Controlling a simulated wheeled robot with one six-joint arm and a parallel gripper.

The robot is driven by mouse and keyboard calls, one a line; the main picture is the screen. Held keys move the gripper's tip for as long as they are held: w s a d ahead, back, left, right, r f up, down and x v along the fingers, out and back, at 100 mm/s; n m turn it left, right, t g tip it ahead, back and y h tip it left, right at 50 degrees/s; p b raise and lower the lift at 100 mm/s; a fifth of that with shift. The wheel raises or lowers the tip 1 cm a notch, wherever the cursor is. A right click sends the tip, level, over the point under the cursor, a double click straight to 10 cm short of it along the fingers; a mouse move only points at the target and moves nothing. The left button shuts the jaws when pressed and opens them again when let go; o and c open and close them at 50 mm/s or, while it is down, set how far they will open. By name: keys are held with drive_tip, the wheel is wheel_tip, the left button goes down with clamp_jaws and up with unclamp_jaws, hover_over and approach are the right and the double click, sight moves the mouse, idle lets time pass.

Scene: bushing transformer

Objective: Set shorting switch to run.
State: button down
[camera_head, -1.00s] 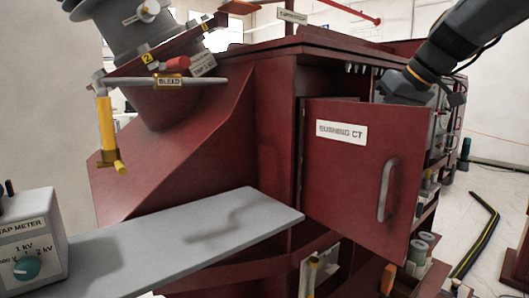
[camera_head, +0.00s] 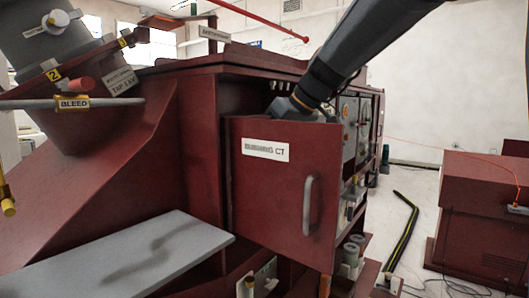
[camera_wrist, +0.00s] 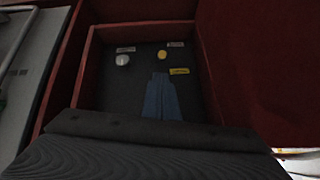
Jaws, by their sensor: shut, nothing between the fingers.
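In the wrist view my gripper (camera_wrist: 160,78) shows as two blue fingers pressed together, empty, pointing into a red-walled compartment with a dark back panel (camera_wrist: 110,92). The panel bears a pale round knob (camera_wrist: 122,59) at left and a yellow round knob (camera_wrist: 162,55) just beyond my fingertips. Contact with the panel cannot be told. In the head view the red BUSHING CT door (camera_head: 270,200) hides my gripper.
The door stands open, with a pale vertical handle (camera_head: 308,205). My arm passes over its top edge. A grey shelf (camera_head: 130,255) juts out at left, below the BLEED rod (camera_head: 75,103).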

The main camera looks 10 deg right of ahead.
drive_tip(key=p+x, duration=0.2)
drive_tip(key=x, duration=0.5)
drive_tip(key=shift+w+a+f, duration=0.15)
drive_tip(key=shift+f, duration=0.15)
drive_tip(key=shift+f+b, duration=0.15)
drive_tip(key=shift+b, duration=0.3)
drive_tip(key=s+d+f+b, duration=0.1)
drive_tip(key=b, duration=0.3)
drive_tip(key=s+d+f+b, duration=0.1)
drive_tip(key=f+b, duration=0.1)
drive_tip(key=b, duration=0.1)
drive_tip(key=shift+s+d+b, duration=0.1)
drive_tip(key=shift+d+b, duration=0.05)
drive_tip(key=shift+b, duration=0.25)
drive_tip(key=s+d+b, duration=0.1)
drive_tip(key=s+d, duration=0.5)
drive_tip(key=d, duration=0.1)
drive_tip(key=shift+s+r, duration=0.4)
drive_tip(key=shift+r, duration=0.05)
drive_tip(key=shift+d, duration=0.25)
